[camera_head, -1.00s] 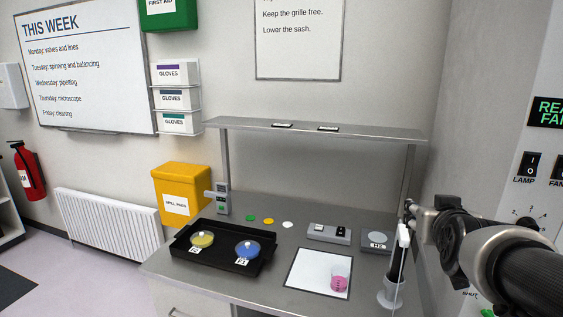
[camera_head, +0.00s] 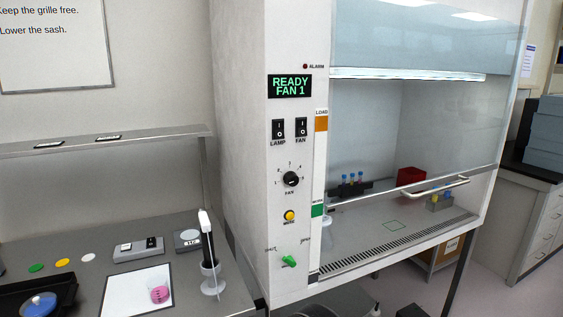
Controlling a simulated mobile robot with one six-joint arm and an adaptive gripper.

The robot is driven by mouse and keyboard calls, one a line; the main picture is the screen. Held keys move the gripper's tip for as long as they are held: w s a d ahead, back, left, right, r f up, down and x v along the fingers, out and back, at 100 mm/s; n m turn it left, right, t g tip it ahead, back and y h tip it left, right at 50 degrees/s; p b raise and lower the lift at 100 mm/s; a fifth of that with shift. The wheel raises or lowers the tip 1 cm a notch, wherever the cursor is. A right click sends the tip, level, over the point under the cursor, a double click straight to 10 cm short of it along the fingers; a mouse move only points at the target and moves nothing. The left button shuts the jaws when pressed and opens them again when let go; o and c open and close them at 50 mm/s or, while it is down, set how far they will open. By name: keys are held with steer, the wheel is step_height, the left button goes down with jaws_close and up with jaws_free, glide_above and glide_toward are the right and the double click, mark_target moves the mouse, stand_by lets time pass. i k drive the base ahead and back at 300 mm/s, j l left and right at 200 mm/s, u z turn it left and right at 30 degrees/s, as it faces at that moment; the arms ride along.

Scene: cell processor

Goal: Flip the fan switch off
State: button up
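The fan switch (camera_head: 301,127) is a small black rocker on the white front panel of the fume hood, right of the matching lamp switch (camera_head: 278,129). Its label FAN is just below it. Which way the rocker is tipped is too small to tell. The display (camera_head: 290,86) above reads READY FAN 1 in green. My gripper is not in the current view.
Below the switches are a black fan dial (camera_head: 291,179), a yellow button (camera_head: 289,215) and a green tap handle (camera_head: 289,261). The hood's sash handle (camera_head: 435,187) sticks out at right. A bench (camera_head: 185,300) with a pipette stand (camera_head: 212,277) is at left.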

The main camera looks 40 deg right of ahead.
mark_target(301, 130)
steer(key=z, duration=1.65)
